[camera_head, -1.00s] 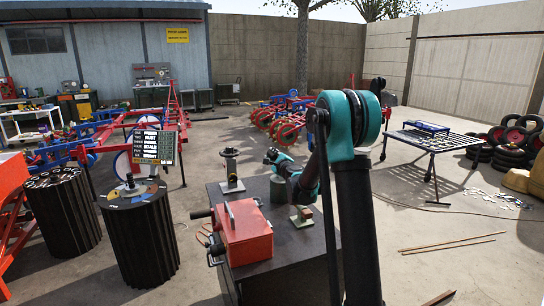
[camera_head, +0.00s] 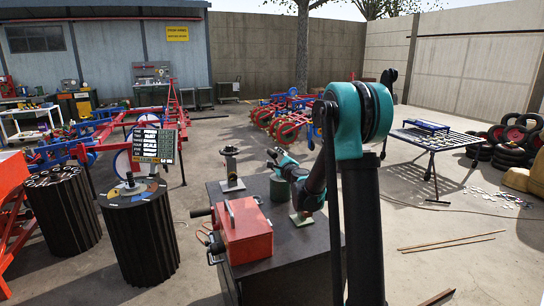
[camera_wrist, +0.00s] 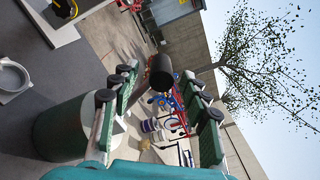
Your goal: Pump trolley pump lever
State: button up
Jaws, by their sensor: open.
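A red box-shaped unit (camera_head: 245,232) with an upright handle sits on the dark trolley top (camera_head: 285,240). A short dark grip (camera_head: 200,213) sticks out from its left side. I cannot tell for sure which part is the pump lever. My gripper (camera_head: 274,155) is behind and right of the red unit, above the trolley's back part and apart from the unit. In the wrist view my gripper (camera_wrist: 158,118) shows its two green fingers wide apart. A dark cylinder (camera_wrist: 162,70) appears between and beyond them; its contact with them is not visible.
A dark green can (camera_head: 280,190) stands just below my gripper; it fills the lower left of the wrist view (camera_wrist: 65,132). A post on a pale base (camera_head: 231,168) stands left of it. A black drum (camera_head: 140,235) stands left of the trolley.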

jog(key=v, duration=0.7)
jog(key=shift+s, duration=0.2)
